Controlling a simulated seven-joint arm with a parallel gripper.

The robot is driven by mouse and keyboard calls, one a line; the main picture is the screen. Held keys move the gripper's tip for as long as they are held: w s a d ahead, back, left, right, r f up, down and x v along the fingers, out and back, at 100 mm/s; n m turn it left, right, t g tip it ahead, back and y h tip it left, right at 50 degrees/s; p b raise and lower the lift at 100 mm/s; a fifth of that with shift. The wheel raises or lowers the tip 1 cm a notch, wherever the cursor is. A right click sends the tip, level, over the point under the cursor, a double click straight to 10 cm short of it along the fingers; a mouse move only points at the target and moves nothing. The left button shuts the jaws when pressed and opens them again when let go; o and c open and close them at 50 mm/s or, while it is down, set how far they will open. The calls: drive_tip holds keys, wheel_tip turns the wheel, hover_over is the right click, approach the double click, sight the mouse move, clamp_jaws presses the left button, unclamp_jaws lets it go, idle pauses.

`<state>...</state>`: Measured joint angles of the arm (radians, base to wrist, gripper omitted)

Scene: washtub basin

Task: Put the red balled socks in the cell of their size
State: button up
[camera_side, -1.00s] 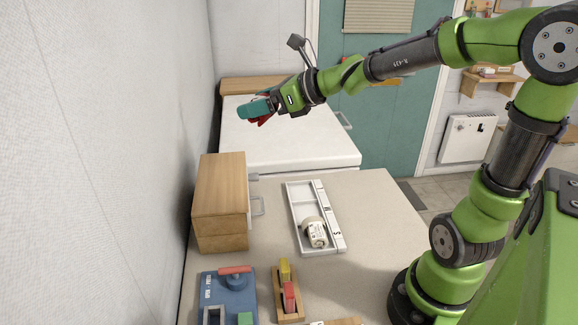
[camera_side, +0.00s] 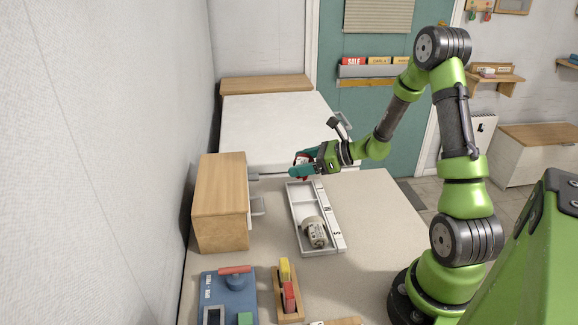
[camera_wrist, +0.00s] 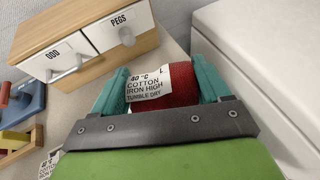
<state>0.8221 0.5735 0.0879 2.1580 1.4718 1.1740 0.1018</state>
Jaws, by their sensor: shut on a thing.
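The red balled socks (camera_wrist: 183,90) are held between the teal fingers of my gripper (camera_wrist: 160,92) in the wrist view. Their white care label reads 40 °C, cotton, iron high, tumble dry; a mark at its upper right looks like an L. In the side view my gripper (camera_side: 299,166) is shut on them, raised near the far end of the white tray (camera_side: 298,218); little red shows. The tray has cells in a row, with letters along its right edge; M and S are legible, the far one is not clear. A pale, labelled sock ball (camera_side: 314,232) lies in the near cell.
A wooden cabinet (camera_side: 221,185) with drawers marked ODD and PEGS stands left of the tray, handles protruding. A white-topped unit (camera_side: 270,130) stands behind. A blue board (camera_side: 226,290) and a small rack (camera_side: 287,295) are in front. The counter right of the tray is clear.

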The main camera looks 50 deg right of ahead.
sight(301, 193)
wheel_tip(301, 193, down, 7)
drive_tip(key=shift+r, duration=0.2)
drive_tip(key=shift+f, duration=0.1)
drive_tip(key=o, duration=1)
